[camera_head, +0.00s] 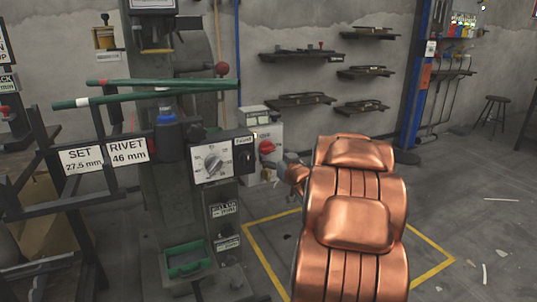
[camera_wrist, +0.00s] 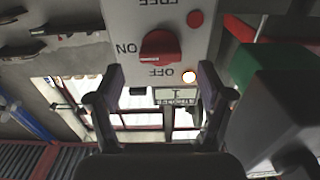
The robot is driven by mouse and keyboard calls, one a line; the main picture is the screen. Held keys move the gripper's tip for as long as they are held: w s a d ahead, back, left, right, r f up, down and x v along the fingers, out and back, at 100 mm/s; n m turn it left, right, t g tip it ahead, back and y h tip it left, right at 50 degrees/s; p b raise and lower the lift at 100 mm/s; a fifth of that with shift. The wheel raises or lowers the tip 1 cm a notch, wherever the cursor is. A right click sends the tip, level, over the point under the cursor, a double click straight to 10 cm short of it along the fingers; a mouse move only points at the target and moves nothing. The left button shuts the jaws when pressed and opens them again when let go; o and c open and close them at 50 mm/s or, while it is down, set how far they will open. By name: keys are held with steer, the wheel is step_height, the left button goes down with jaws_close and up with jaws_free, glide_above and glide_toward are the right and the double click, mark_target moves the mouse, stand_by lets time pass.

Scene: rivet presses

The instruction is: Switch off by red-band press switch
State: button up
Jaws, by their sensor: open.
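A red rotary switch knob (camera_wrist: 160,46) sits on a pale panel (camera_wrist: 120,14) in the wrist view. The panel lettering is upside down: ON is left of the knob, OFF is below it and FREE is above. The knob's grip bar looks roughly level, in line with ON. My gripper (camera_wrist: 160,88) is open and empty, its two fingers apart below the knob and not touching it. In the head view the red knob (camera_head: 266,147) is on a pale box (camera_head: 258,126) behind the press; my copper arm ends beside it.
A grey press column (camera_head: 165,215) with a dial box (camera_head: 222,158) stands left of the switch box. Green rods (camera_head: 150,95) jut across it. A lit lamp (camera_wrist: 189,77) and a red lamp (camera_wrist: 194,18) are on the panel. Floor at right is mostly clear.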

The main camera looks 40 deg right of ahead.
mark_target(269, 151)
steer(key=shift+b+x, duration=0.6)
steer(key=shift+x, duration=1.55)
steer(key=c, duration=1.2)
steer(key=shift+o, duration=0.2)
